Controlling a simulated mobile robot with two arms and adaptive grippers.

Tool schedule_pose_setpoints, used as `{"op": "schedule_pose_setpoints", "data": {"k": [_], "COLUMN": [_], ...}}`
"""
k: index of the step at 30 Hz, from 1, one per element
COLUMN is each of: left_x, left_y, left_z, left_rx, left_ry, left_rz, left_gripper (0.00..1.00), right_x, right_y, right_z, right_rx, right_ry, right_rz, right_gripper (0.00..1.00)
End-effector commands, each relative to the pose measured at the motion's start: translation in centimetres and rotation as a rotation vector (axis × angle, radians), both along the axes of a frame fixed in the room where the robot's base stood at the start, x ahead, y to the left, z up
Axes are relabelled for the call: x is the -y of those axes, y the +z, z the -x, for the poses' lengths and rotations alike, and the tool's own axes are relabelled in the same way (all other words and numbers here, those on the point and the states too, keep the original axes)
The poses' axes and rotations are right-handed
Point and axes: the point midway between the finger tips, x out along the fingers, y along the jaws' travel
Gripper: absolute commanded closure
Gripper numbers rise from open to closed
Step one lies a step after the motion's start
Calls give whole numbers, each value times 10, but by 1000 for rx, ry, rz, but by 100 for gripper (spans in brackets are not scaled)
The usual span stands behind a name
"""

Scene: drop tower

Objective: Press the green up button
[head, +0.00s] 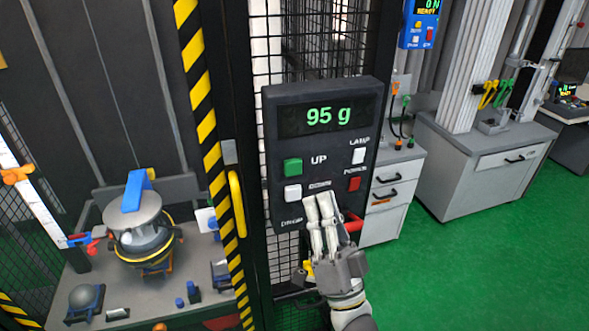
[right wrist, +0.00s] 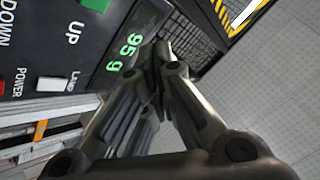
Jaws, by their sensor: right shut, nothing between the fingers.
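The green up button (head: 293,168) is on the left side of a dark control panel (head: 268,130), beside the label UP; it also shows at the top of the right wrist view (right wrist: 96,4). The panel's display (head: 327,116) reads 95 g. My right gripper (head: 320,200) is shut and empty, in front of the panel's lower part, below and to the right of the green button in the head view. In the right wrist view its fingers (right wrist: 160,55) point toward the display side of the panel. I cannot tell whether the fingertips touch the panel. My left gripper is not in view.
A white button (head: 293,193) sits below the green one, a white lamp button (head: 359,155) and red power button (head: 354,184) at right. A yellow-black striped post (head: 203,100) with a yellow handle (head: 238,204) stands left. Green floor (head: 450,270) is clear at right.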

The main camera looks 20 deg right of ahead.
Motion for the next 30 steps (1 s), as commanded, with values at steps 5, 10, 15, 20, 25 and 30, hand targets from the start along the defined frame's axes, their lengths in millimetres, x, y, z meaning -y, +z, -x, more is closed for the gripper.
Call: {"op": "schedule_pose_setpoints", "data": {"k": [5,10,15,20,25,30], "left_x": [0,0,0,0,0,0], "left_y": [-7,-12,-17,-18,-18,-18], "left_z": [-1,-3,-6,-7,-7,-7], "left_rx": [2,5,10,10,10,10], "left_ry": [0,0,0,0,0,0], "left_rz": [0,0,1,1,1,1], "left_gripper": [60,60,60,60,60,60], "right_x": [-1,-2,-2,-3,-3,-3], "right_y": [-1,-1,-1,-1,0,0], "right_z": [-26,-50,-67,-75,-76,-76], "right_rx": [3,0,1,-1,-1,-1], "right_ry": [0,-1,0,0,0,0], "right_rz": [1,1,-1,0,0,0], "right_gripper": [100,100,100,100,100,100]}}
